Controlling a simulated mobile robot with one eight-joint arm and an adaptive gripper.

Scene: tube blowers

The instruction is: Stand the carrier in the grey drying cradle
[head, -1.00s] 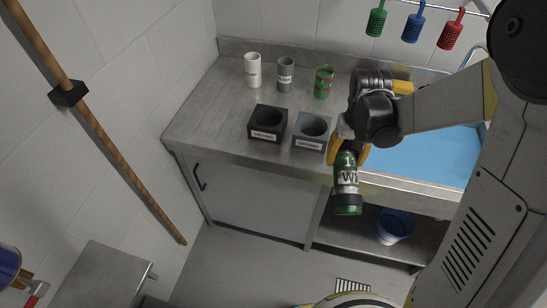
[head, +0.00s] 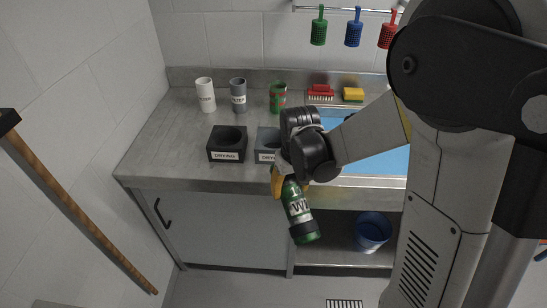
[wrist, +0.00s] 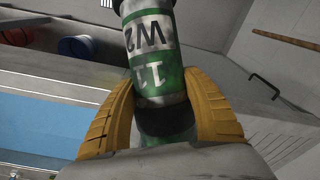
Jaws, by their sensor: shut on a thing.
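My gripper (wrist: 164,110) is shut on the green carrier (head: 298,212), a cylinder with black bands and a white label reading "W". The carrier hangs tilted in front of the counter's front edge, its lower end swung to the right. In the wrist view the carrier (wrist: 150,45) sits between the yellow fingers, with more of its label showing. The grey drying cradle (head: 267,143) is a block on the counter, partly hidden behind my gripper. The black drying cradle (head: 228,144) stands to its left, its round hole empty.
A red brush (head: 320,93) and yellow sponge (head: 353,94) lie behind the blue sink (head: 372,155). A blue bucket (head: 373,232) sits below.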

